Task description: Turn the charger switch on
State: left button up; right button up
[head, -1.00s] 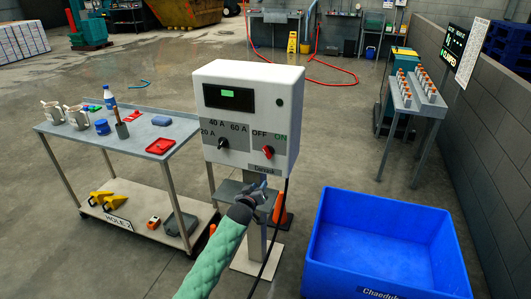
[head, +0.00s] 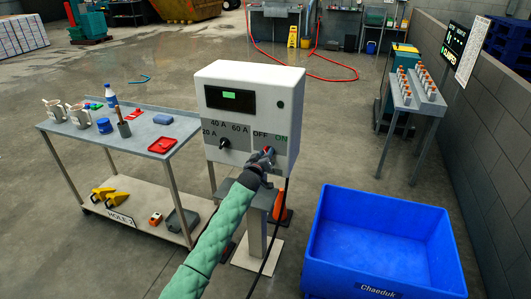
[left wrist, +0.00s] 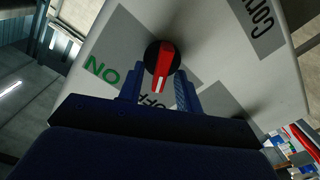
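The white charger box (head: 290,135) stands on a post in the middle of the head view. Its red switch sits under the OFF and ON labels, mostly hidden there by my left gripper (head: 265,160). In the left wrist view the red switch (left wrist: 164,65) has a black round base, and its white mark points toward the OFF label (left wrist: 155,101). The ON label (left wrist: 102,69) is to the left. My left gripper (left wrist: 158,88) is open, its blue fingers on either side of the switch's lower end. I cannot tell whether they touch it. My right gripper is not in view.
A black dial (head: 224,143) with ampere labels sits left of the switch. A grey cart (head: 180,128) with cups and tools stands at left. A blue bin (head: 440,255) stands at right. A black cable (head: 273,235) hangs below the box.

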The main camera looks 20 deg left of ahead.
pick_arm(q)
jog(key=shift+w, duration=0.1)
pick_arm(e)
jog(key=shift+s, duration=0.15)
pick_arm(q)
grip_shut()
